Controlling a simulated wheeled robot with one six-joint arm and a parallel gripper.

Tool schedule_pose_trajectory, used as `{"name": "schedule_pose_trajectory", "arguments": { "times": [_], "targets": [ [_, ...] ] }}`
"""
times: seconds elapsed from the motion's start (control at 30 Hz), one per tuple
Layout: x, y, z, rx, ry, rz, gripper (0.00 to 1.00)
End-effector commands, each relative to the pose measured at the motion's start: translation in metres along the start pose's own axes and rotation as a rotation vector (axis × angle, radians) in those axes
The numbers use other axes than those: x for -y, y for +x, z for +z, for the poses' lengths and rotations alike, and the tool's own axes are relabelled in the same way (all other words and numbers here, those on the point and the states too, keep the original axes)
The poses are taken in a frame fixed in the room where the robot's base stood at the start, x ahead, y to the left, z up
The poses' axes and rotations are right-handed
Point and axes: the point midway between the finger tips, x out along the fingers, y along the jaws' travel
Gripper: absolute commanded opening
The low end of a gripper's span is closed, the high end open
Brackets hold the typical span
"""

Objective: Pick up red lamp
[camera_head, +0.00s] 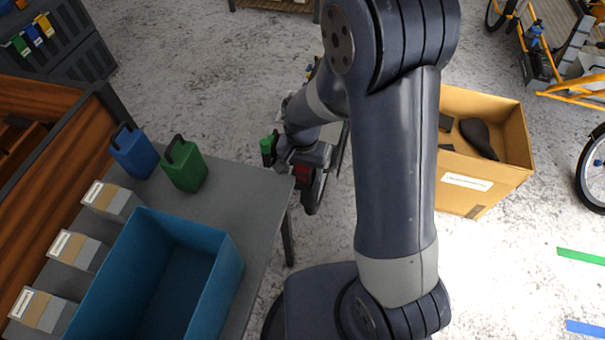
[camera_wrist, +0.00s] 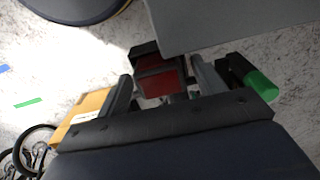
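The red lamp (camera_wrist: 160,82) is a dark red block with black edges. In the wrist view it lies between and just beyond the two fingers of my gripper (camera_wrist: 163,88). The fingers stand wide apart; I cannot tell whether either touches the lamp. In the head view a small part of the red lamp (camera_head: 303,173) shows just off the grey table's right edge, beside my gripper (camera_head: 300,160). My wrist hides much of it there, and what supports it is not clear.
A black and green object (camera_wrist: 262,85) is close right of my gripper. The grey table (camera_head: 222,200) carries a blue bin (camera_head: 228,270), a blue canister (camera_head: 133,153), a green canister (camera_head: 185,167) and boxes. A cardboard box (camera_head: 485,190) stands right.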

Motion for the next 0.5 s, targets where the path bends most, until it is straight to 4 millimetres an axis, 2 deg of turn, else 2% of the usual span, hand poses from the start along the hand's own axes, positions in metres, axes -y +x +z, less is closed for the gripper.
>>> {"name": "schedule_pose_trajectory", "arguments": {
  "times": [0.07, 0.5],
  "targets": [
    [0.0, -0.0001, 0.0, 0.0, 0.0, 0.0, 0.59],
    [0.0, -0.0003, 0.0, 0.0, 0.0, 0.0, 0.23]
  ]
}}
